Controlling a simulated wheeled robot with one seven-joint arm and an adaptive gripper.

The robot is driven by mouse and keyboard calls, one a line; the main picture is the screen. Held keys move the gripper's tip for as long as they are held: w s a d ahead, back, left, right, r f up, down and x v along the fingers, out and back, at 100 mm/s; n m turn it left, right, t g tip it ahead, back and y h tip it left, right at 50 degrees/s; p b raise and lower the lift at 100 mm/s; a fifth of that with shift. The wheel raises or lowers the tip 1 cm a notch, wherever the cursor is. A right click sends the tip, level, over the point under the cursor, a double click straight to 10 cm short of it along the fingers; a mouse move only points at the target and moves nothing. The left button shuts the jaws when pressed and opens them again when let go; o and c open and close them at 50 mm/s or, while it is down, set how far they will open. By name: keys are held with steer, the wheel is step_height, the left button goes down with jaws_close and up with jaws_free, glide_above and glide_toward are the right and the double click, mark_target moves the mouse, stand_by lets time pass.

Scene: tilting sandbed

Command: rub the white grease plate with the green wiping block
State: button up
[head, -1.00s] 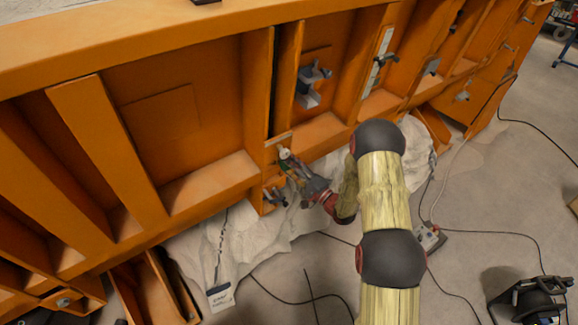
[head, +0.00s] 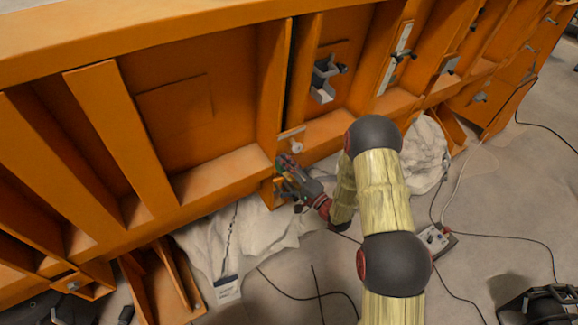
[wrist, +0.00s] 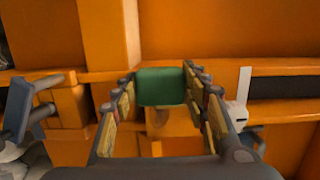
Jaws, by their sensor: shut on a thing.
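The green wiping block (wrist: 160,86) is held between my gripper's two fingers in the wrist view. My gripper (head: 286,166) is shut on it, close to the orange frame's lower beam; the block is mostly hidden there in the head view. A pale narrow plate (head: 291,134), which looks like the white grease plate, is on the frame just above and right of my gripper, with a white round knob below it. In the wrist view this plate (wrist: 244,82) stands right of the fingers, apart from the block. I cannot tell whether the block touches the orange frame.
A grey clamp (wrist: 24,108) sticks out left of my fingers in the wrist view. Another clamp (head: 323,80) sits on the panel above the plate. A crumpled white sheet (head: 205,245), cables and a small box (head: 436,240) lie on the floor.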

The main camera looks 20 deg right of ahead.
steer(key=shift+a, duration=0.2)
steer(key=shift+s+a+b+v, duration=0.15)
steer(key=shift+b+v, duration=0.1)
steer(key=shift+v, duration=0.75)
steer(key=shift+a+b+v, duration=0.15)
steer(key=shift+b+v, duration=0.05)
steer(key=shift+v, duration=0.8)
steer(key=shift+s+a+b+v, duration=0.15)
steer(key=shift+b+v, duration=0.1)
steer(key=shift+v, duration=0.75)
steer(key=shift+f, duration=0.1)
steer(key=b+v, duration=0.1)
steer(key=v, duration=0.1)
steer(key=shift+s, duration=0.45)
steer(key=shift+w, duration=0.1)
steer(key=d+x, duration=0.1)
steer(key=x, duration=0.5)
steer(key=shift+w+b, duration=0.45)
steer(key=shift+w, duration=0.1)
steer(key=shift+x, duration=1.1)
